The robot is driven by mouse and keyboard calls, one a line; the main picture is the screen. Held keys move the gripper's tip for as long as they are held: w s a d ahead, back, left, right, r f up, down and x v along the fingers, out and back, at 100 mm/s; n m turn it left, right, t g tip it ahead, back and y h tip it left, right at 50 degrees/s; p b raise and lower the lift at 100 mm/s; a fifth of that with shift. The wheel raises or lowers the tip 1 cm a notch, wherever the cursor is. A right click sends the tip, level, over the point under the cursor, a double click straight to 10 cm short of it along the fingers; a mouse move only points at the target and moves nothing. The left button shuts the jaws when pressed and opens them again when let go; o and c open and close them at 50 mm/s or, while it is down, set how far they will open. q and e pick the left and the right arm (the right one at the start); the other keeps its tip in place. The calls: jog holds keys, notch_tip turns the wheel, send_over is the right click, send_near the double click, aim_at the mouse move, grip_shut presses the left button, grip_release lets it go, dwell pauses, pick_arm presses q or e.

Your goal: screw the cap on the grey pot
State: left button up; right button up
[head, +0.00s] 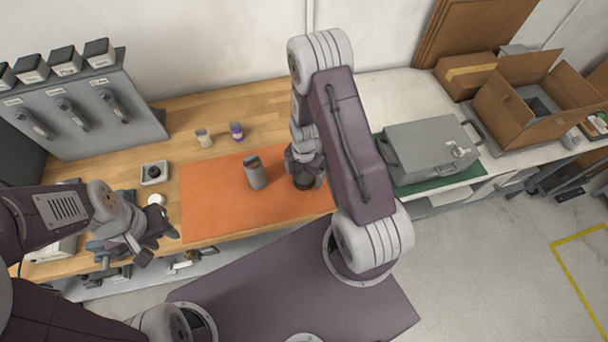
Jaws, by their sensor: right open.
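The grey pot (255,174) stands on the orange mat (212,205), near its middle. Its top looks darker, and I cannot tell whether a cap is on it. My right gripper (305,174) is open, just right of the pot and apart from it. A dark round thing (304,184) shows below the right gripper, partly hidden by it; I cannot tell what it is. My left gripper (160,232) is off the mat's left edge, near the bench's front. Its jaws are too small and dark to read. No cap can be made out for sure.
A small dish (154,173) with a dark round thing and a white round thing (156,199) lie left of the mat. A pale jar (204,138) and a purple-banded jar (236,131) stand behind it. A grey case (428,150) is at right.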

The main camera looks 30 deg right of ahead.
aim_at(305, 174)
jog(key=shift+s+a, duration=0.1)
jog(key=c, duration=1.4)
jog(key=r, duration=0.3)
jog(key=r+b, duration=0.1)
jog(key=shift+d+r, duration=0.15)
jog(key=shift+d, duration=0.1)
jog(key=s+d+r, duration=0.4)
jog(key=s+d, duration=0.1)
jog(key=s+d+r+b, duration=0.1)
jog(key=s+d+r, duration=0.1)
jog(key=s, duration=0.1)
jog(key=shift+s+d+r, duration=0.2)
jog(key=shift+d+r, duration=0.05)
jog(key=shift+r, duration=0.1)
